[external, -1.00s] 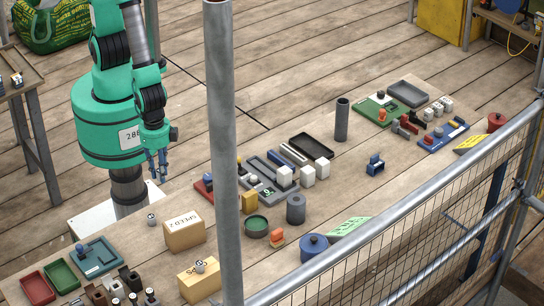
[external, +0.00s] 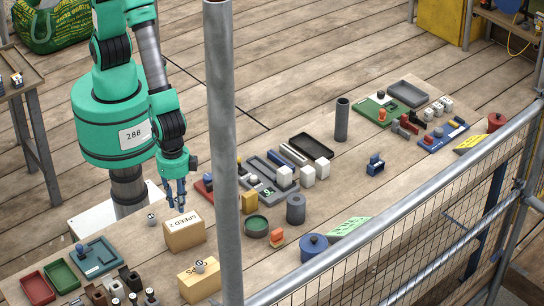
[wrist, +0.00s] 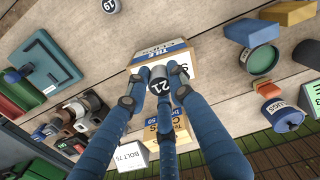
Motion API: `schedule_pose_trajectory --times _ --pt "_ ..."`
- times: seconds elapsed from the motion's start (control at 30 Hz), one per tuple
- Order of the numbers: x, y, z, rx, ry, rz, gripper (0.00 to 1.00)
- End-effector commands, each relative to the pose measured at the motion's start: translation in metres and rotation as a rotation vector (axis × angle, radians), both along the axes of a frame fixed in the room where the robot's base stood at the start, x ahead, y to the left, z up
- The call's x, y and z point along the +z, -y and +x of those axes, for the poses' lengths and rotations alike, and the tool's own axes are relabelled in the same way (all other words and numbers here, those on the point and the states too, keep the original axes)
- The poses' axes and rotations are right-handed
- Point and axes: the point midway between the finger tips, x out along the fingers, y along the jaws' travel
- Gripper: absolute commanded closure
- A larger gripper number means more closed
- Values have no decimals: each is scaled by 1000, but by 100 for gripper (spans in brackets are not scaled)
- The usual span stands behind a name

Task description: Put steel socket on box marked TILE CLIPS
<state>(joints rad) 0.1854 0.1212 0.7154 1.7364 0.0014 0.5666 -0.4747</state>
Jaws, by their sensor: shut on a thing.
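My gripper (wrist: 160,84) has blue fingers, shut on a grey steel socket (wrist: 161,87) marked 21. In the wrist view the socket appears over the near edge of a cardboard box (wrist: 187,60) with a TILE label on it. In the external view my gripper (external: 177,205) is right at the top of the cardboard box (external: 185,238), whose top reads SPEED 2. The held socket is not clear there, and I cannot tell whether it touches the box. Another socket (external: 151,219), marked 19 in the wrist view (wrist: 109,5), stands on the table behind the box.
A second cardboard box (external: 196,284) with a small socket (external: 200,265) on top stands in front. A green round tin (external: 257,227) and a yellow block (external: 249,202) stand to the right. Trays (external: 62,276) lie at the left. A scaffold pole (external: 222,150) crosses the external view.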

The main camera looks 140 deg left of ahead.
Motion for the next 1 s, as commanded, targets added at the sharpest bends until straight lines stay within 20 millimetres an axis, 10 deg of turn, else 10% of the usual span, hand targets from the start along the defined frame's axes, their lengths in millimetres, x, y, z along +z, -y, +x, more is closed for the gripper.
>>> schedule_pose_trajectory --times 1.0 --pt "-36 3 19 0 0 0 100"
